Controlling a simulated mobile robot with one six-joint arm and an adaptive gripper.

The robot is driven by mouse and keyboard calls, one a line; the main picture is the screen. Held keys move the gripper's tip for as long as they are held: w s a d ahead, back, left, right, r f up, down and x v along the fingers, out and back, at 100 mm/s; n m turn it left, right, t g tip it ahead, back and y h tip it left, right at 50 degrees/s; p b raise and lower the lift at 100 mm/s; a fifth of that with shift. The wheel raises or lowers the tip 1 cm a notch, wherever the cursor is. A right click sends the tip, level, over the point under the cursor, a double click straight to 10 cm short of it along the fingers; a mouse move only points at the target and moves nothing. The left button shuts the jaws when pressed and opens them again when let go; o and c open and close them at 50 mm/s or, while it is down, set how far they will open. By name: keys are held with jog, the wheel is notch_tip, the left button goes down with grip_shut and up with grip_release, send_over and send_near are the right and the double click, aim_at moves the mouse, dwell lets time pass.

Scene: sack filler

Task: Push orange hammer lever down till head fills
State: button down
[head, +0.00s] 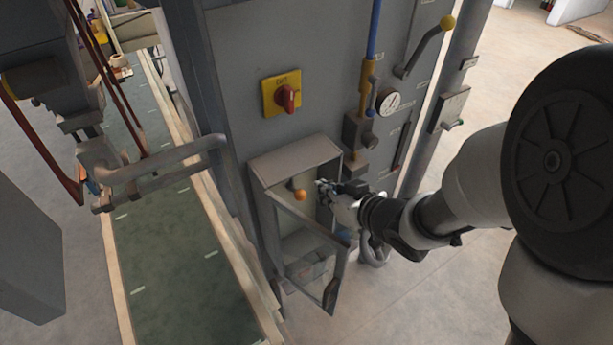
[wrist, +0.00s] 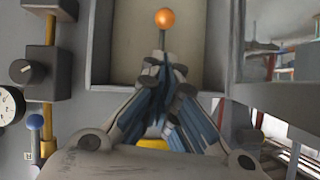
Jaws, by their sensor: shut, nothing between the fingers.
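The orange ball-tipped lever (head: 299,195) is inside an open grey box (head: 293,160) on the front of the grey machine. In the wrist view the orange ball (wrist: 165,18) sits on a thin stem just beyond my fingertips. My gripper (head: 322,187) is shut and empty, at the right side of the box opening. In the wrist view its blue-padded fingers (wrist: 163,75) are together, below the ball in the picture. They overlap the lower stem, and I cannot tell whether they touch it.
The box's framed door (head: 340,270) hangs open below and right of the lever. A red switch on a yellow plate (head: 287,97) is above. A green conveyor (head: 160,240) runs along the left.

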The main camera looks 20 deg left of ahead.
jog(key=b, duration=0.2)
send_over(305, 197)
jog(key=f, duration=0.5)
jog(key=shift+w+a, duration=0.15)
jog(key=shift+w, duration=0.05)
jog(key=shift+f, duration=0.15)
jog(key=shift+f+b, duration=0.2)
jog(key=shift+b, duration=0.35)
jog(key=shift+s+d+t+y+b, duration=0.2)
jog(key=shift+t+y+b, duration=0.1)
jog(key=shift+y+b, duration=0.1)
jog(key=shift+d+f+b, duration=0.15)
jog(key=shift+b, duration=0.8)
